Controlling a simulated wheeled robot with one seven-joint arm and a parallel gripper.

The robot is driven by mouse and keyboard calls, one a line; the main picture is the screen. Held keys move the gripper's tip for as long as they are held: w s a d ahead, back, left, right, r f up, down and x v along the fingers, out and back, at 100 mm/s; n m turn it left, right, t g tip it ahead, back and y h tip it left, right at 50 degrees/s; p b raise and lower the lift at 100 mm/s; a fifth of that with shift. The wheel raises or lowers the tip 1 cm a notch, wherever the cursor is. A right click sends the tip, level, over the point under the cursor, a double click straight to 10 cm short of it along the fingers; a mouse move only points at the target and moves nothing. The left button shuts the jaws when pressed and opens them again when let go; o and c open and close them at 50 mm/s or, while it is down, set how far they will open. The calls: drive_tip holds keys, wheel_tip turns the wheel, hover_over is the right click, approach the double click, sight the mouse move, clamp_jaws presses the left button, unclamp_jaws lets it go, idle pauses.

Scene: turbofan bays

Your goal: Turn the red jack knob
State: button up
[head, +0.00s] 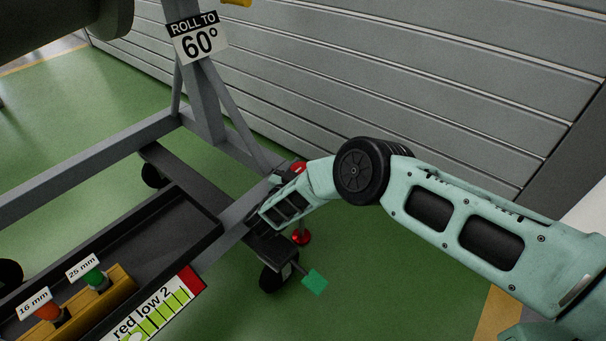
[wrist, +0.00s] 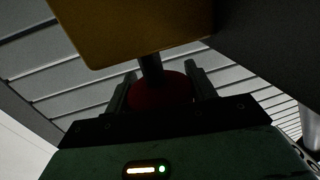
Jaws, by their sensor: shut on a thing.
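The red jack knob (wrist: 160,92) sits between the two fingers of my gripper (wrist: 161,82) in the wrist view, with a finger at each side. The gripper is shut on it. A dark stem rises from the knob toward a brown-yellow block (wrist: 135,28) above. In the head view my arm's end is beside the stand's frame corner, and my own wrist hides the fingers. A red part (head: 298,167) shows just above the wrist, and a red round foot (head: 302,238) shows below it near the floor. I cannot tell which red part belongs to the knob.
A grey stand (head: 204,105) carries a "ROLL TO 60°" sign (head: 199,44). A dark tray (head: 150,240) with a yellow socket holder (head: 85,308) is at lower left. A caster (head: 272,278) with a green pedal (head: 314,281) is below my wrist. A grey slatted wall (head: 420,90) stands behind.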

drive_tip(key=shift+f+m+g+h+b, duration=0.1)
drive_tip(key=shift+m+g+h+b, duration=0.25)
drive_tip(key=shift+h, duration=0.25)
drive_tip(key=o, duration=1)
drive_tip(key=p+v, duration=0.4)
drive_tip(key=v, duration=1.3)
drive_tip(key=shift+s, duration=0.3)
